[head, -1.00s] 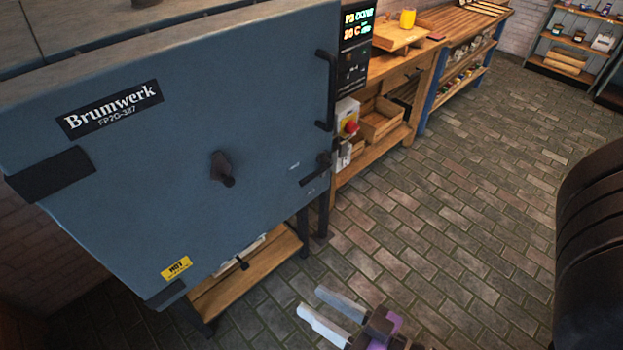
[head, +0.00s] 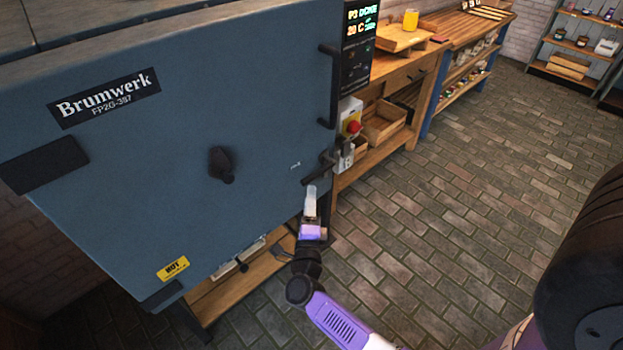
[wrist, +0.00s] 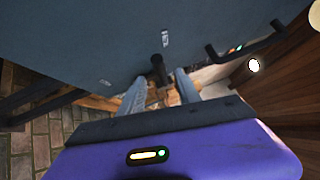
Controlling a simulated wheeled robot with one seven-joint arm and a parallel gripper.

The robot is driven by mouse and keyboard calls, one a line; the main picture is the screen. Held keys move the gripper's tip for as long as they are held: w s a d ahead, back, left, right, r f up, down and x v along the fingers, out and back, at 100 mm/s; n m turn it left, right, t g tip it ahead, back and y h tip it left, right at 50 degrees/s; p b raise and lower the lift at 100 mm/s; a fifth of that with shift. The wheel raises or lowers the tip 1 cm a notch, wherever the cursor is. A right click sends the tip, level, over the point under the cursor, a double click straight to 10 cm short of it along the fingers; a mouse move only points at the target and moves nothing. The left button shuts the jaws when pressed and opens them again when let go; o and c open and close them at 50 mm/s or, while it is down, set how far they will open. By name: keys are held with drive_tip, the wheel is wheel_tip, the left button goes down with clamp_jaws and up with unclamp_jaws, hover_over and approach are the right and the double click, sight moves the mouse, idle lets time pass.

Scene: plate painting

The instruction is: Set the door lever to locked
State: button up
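The door lever (head: 314,177) is a dark bar low on the right edge of the blue-grey kiln door (head: 120,190). It slopes down to the left from its pivot. My gripper (head: 311,190) is just below the lever, fingers pointing up at it. In the wrist view, the lever (wrist: 159,70) shows between the two pale fingertips of my gripper (wrist: 160,77). The fingers are apart, with gaps beside the lever, and no grip on it shows. Small white marks on the door (wrist: 165,38) lie near the lever; I cannot read them.
A vertical door handle (head: 329,90) stands above the lever, beside the control panel (head: 358,45). A red button (head: 353,127) is right of the lever. A wooden workbench (head: 410,70) runs to the back right. The brick floor on the right is clear.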

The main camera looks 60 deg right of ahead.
sight(311, 175)
drive_tip(key=p+x, duration=0.1)
drive_tip(key=x, duration=0.7)
drive_tip(key=shift+s, duration=0.1)
clamp_jaws()
idle(1.3)
